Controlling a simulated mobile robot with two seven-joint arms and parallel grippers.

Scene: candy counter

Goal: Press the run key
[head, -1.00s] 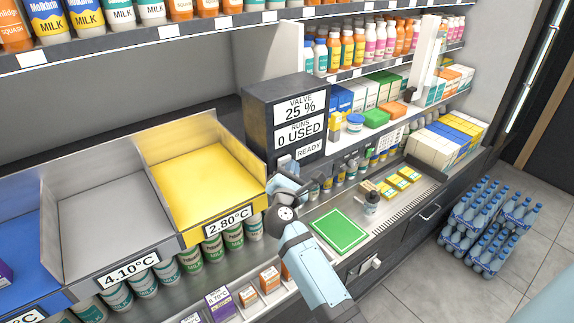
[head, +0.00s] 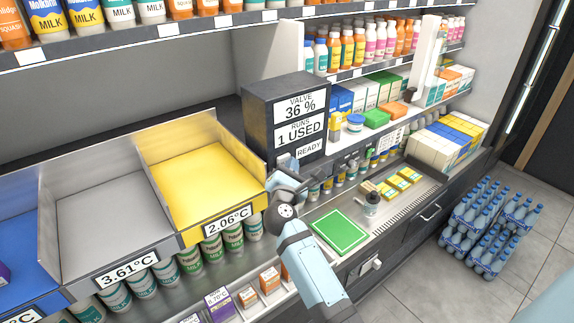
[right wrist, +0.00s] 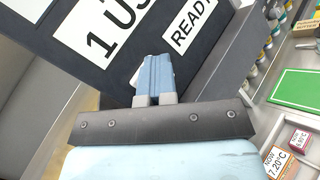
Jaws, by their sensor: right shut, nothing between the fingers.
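The dark control box (head: 257,118) stands behind the yellow bin. Its labels read VALVE 36 %, RUNS 1 USED and READY. My right gripper (head: 284,163) is shut and empty, with its fingertips at the lower front of the box. In the right wrist view the shut blue fingers (right wrist: 153,76) point at the box face (right wrist: 115,90), just below the READY label. A pale sliver shows beside the fingertips; I cannot tell whether it is the run key. The fingers hide most of that spot, and contact is not clear. My left gripper is not in view.
A yellow bin (head: 196,185) reads 2.06°C and a grey bin (head: 112,222) reads 3.61°C. Shelves with bottles and boxes stand behind.

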